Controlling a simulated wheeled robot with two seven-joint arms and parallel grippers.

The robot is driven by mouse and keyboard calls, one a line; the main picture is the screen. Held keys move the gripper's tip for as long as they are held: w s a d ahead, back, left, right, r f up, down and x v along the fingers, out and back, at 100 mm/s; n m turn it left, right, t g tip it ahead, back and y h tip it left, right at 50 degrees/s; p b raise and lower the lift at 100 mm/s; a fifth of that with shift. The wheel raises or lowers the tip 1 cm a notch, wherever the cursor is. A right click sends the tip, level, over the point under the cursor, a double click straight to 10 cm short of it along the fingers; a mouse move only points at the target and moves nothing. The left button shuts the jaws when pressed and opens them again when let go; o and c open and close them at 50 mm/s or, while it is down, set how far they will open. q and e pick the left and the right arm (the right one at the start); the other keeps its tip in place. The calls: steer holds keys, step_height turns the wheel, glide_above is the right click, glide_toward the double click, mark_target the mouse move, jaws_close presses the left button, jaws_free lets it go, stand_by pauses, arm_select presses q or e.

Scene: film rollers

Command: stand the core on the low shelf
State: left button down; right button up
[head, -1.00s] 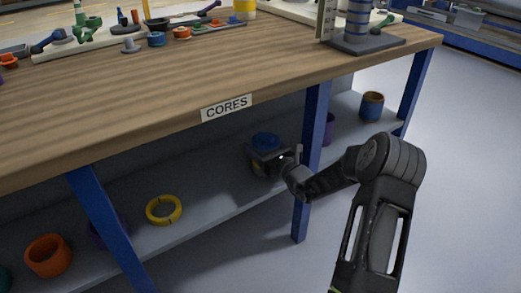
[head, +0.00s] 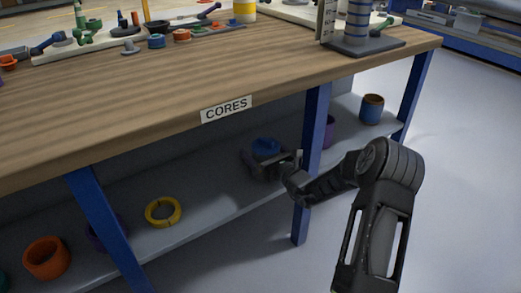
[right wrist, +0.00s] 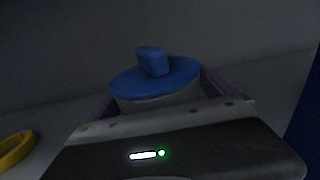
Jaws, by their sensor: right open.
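The core (head: 265,147) stands upright on the low shelf (head: 215,205), behind the blue table leg. It has a blue top with a blue knob. In the right wrist view the core (right wrist: 158,82) shows a pale grey body under the blue top. My right gripper (head: 268,166) is open, low at the shelf, with its fingers on either side of the core. In the right wrist view the fingers (right wrist: 157,100) flank the body; whether either touches it I cannot tell. The core's foot is hidden by the gripper. My left gripper is not in view.
A yellow ring (head: 163,211) lies left of the core, with an orange ring (head: 46,258) farther left. A purple core (head: 328,132) and a brown-and-blue core (head: 371,109) stand to the right. The blue leg (head: 312,150) is close to my right wrist. The tabletop (head: 150,85) overhangs the shelf.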

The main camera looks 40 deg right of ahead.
steer(key=shift+s+r, duration=0.15)
steer(key=shift+s, duration=0.35)
steer(key=s+p, duration=0.3)
steer(key=s, duration=0.7)
steer(key=shift+s+a+p, duration=0.1)
steer(key=shift+s+p, duration=0.05)
steer(key=shift+p, duration=0.15)
steer(key=shift+s, duration=0.4)
